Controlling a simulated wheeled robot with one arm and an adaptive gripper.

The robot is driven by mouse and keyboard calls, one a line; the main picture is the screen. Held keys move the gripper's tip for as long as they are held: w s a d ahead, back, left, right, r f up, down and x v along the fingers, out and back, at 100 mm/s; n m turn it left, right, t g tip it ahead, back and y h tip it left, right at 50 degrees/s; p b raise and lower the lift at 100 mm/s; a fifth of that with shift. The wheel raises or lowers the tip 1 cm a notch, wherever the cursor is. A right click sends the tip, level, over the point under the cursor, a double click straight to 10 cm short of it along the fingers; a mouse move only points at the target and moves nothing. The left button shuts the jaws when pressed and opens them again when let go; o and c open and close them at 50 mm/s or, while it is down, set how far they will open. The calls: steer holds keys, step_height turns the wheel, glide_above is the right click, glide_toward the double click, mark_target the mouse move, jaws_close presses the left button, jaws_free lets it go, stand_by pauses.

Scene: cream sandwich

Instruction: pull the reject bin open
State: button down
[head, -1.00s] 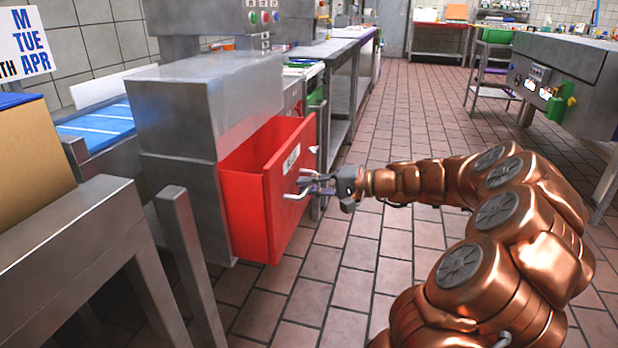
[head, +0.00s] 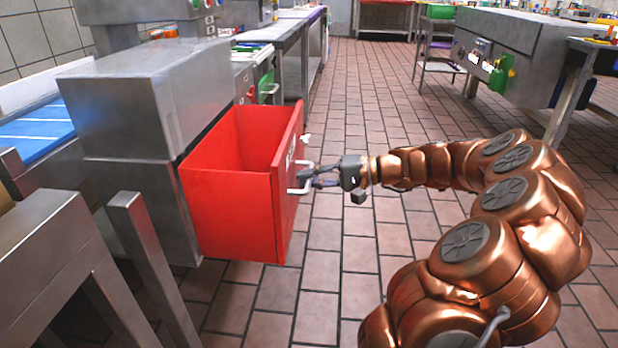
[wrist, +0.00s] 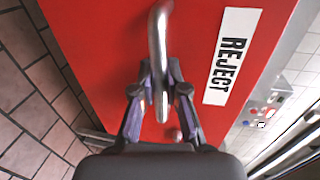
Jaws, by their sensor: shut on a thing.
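The red reject bin (head: 228,205) is a drawer-like box that sticks out of the grey steel machine (head: 150,100) on the left in the head view. Its inside shows from above and looks empty. In the wrist view the red front (wrist: 110,60) carries a white REJECT label (wrist: 231,57). A metal bar handle (wrist: 158,40) stands off that front. My gripper (head: 308,177) is at the front from the right side, shut on the handle. In the wrist view my gripper's fingers (wrist: 160,88) are on either side of the handle bar.
A steel table frame (head: 60,240) with a leg stands at the lower left, close to the bin. A blue conveyor (head: 38,138) lies behind it. Free tiled floor (head: 350,260) lies right of the bin. Another steel machine (head: 510,50) stands at the upper right.

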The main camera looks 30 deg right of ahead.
steer(key=c, duration=1.2)
jaws_free()
steer(key=shift+d, duration=0.1)
steer(key=v, duration=1.2)
steer(key=shift+s, duration=0.1)
